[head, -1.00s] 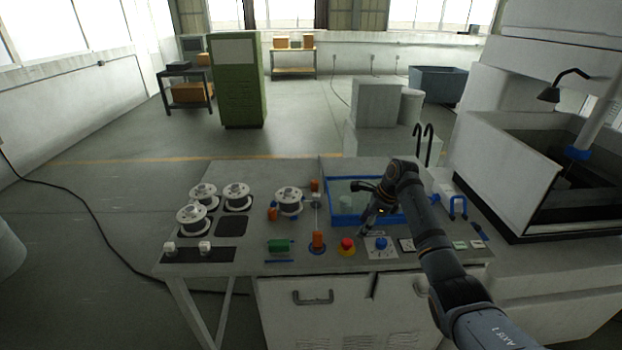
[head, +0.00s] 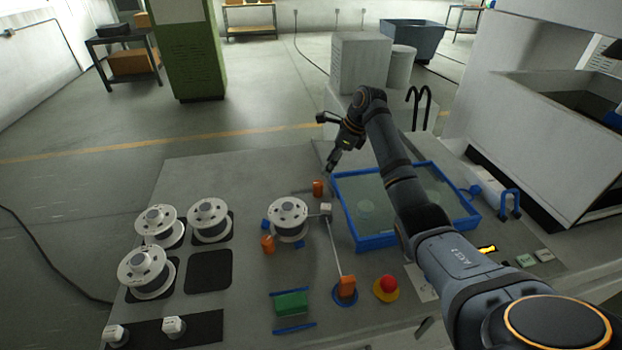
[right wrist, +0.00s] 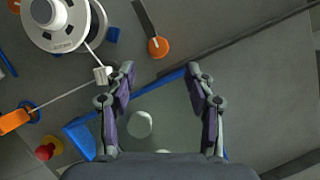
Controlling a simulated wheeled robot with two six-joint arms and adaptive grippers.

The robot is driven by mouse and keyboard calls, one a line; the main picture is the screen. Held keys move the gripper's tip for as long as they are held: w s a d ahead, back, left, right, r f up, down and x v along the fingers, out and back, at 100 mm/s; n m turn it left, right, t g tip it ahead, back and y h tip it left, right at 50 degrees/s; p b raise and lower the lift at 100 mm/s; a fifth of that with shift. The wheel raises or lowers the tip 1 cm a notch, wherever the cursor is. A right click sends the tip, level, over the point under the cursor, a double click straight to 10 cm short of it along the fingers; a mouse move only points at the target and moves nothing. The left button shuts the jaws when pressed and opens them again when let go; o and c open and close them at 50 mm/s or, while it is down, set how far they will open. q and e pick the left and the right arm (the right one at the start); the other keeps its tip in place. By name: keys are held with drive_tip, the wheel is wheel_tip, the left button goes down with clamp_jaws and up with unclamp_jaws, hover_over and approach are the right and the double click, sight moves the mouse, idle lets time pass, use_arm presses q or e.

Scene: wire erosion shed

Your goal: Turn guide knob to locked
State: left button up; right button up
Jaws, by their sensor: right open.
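Several orange knob-like parts stand on the grey bench, and no readable label shows which is the guide knob. One orange knob (head: 318,188) is at the back, left of the blue-rimmed tank; in the right wrist view it is a round orange cap (right wrist: 158,47) beside a dark bar. Another orange part (head: 346,287) stands on a blue ring at the front, with the wire running to it. My right gripper (head: 331,164) is above the bench's back, near the rear orange knob. In the right wrist view its fingers (right wrist: 160,74) are open and empty. My left gripper is out of view.
The blue-rimmed tank (head: 362,243) lies under my right arm. A wire spool (head: 288,215) and a white guide block (head: 326,209) are left of it. A red button (head: 388,287) and green block (head: 291,303) are at the front. Several spools stand left.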

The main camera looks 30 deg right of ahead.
sight(320, 183)
drive_tip(key=p+x, duration=0.1)
drive_tip(key=x, duration=0.8)
drive_tip(key=shift+s+f, duration=0.1)
drive_tip(key=shift+f, duration=0.15)
drive_tip(key=shift+a+f, duration=0.15)
drive_tip(key=shift+f, duration=0.25)
drive_tip(key=shift+c, duration=0.7)
drive_tip(key=c, duration=0.9)
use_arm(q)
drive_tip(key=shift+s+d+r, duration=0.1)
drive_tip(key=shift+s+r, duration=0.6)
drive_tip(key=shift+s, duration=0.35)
use_arm(e)
clamp_jaws()
